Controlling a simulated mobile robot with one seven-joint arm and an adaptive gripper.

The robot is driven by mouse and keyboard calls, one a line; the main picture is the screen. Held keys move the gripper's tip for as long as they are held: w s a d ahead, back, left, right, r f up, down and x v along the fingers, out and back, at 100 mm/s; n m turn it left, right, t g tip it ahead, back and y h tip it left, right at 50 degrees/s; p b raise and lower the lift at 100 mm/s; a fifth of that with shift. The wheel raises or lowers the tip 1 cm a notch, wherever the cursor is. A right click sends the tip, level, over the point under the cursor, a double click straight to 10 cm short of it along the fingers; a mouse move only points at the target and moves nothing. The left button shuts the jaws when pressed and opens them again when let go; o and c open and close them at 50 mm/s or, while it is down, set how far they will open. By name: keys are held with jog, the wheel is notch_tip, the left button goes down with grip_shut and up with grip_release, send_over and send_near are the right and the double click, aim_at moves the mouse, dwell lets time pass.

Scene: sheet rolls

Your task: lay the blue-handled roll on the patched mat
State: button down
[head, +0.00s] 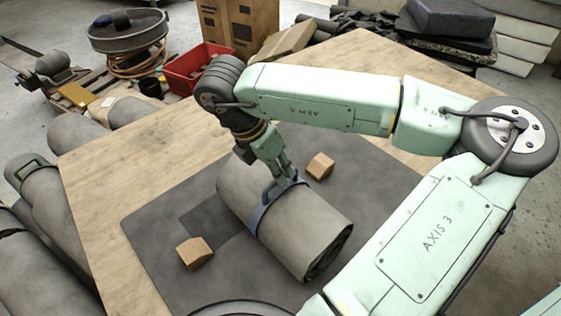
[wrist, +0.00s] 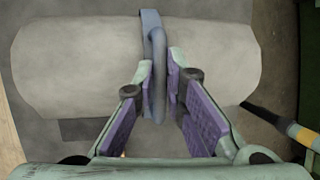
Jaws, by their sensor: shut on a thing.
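The grey roll (head: 305,222) with a blue strap and handle (head: 268,200) is over the dark patched mat (head: 150,235) on the wooden table. It lies level, between two wooden blocks, and partly hides the mat's darker patch (head: 205,212). I cannot tell whether its underside touches the mat. My gripper (head: 287,178) comes down from above and is shut on the blue handle. In the wrist view, my fingertips (wrist: 161,68) close around the handle near the middle of the roll (wrist: 75,65).
One wooden block (head: 195,253) sits left of the roll and another (head: 320,166) sits right of it, both on the mat. A green-handled roll (head: 42,185) and other rolls lie left of the table (head: 105,165). A red bin (head: 195,75) stands behind.

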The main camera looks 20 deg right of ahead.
jog(key=shift+b, duration=0.3)
jog(key=c, duration=2.1)
grip_release()
jog(key=shift+f, duration=0.2)
jog(key=o, duration=0.4)
jog(key=shift+o, duration=0.2)
jog(key=shift+r, duration=0.1)
jog(key=shift+r, duration=0.45)
jog(key=b+v, duration=0.1)
jog(key=v, duration=1)
jog(key=shift+a+r, duration=0.15)
jog(key=shift+a, duration=0.05)
